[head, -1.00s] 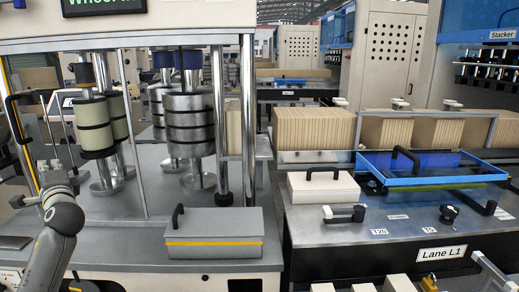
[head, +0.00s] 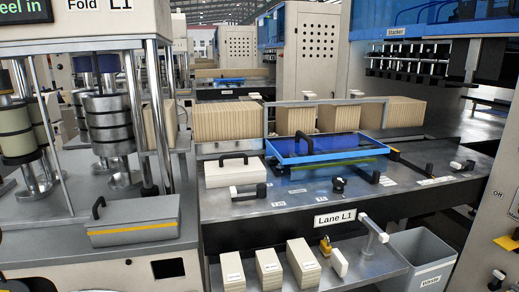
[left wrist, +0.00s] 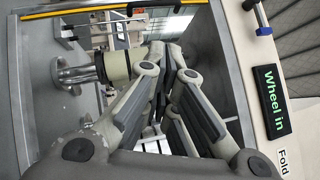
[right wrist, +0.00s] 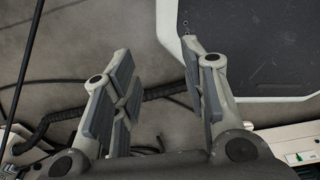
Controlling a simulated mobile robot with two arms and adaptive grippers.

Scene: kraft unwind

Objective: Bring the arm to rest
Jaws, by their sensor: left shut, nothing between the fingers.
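My left gripper (left wrist: 167,52) shows in the left wrist view. Its fingers are together and nothing is between them. It points into a machine bay, with a metal shaft and flange (left wrist: 80,73) to the left of the fingers. My right gripper (right wrist: 156,55) shows in the right wrist view with its fingers apart and empty. It is above a grey floor (right wrist: 60,40). Neither gripper shows in the head view.
A dark panel with a light rim (right wrist: 250,50) and a black cable (right wrist: 60,120) lie near my right gripper.

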